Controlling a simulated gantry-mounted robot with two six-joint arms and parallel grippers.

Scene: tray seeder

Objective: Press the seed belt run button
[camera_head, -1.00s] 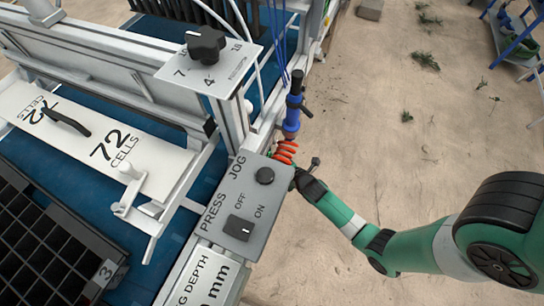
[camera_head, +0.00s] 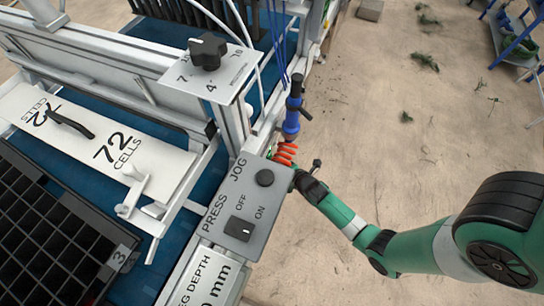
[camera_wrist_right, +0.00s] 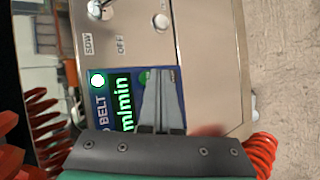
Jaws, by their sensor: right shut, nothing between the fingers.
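In the right wrist view a metal control panel (camera_wrist_right: 210,60) fills most of the picture. It carries a blue plate with the words BELT and m/min, and a round lit white-green button (camera_wrist_right: 97,80). My right gripper (camera_wrist_right: 160,72) is shut and empty. Its fingertips are over the blue plate, right of the m/min text, and cover part of a green round spot (camera_wrist_right: 145,78). I cannot tell whether they touch it. In the head view my right arm comes in from the right, and its gripper is hidden behind the grey PRESS/JOG box. My left gripper is not in view.
The grey PRESS/JOG box (camera_head: 222,212) has a black button (camera_head: 265,177) and an OFF/ON switch (camera_head: 239,228). A black cell tray (camera_head: 115,262) sits on the blue belt. Sandy ground at the right is mostly clear. A SOW/OFF switch (camera_wrist_right: 98,10) is on the panel.

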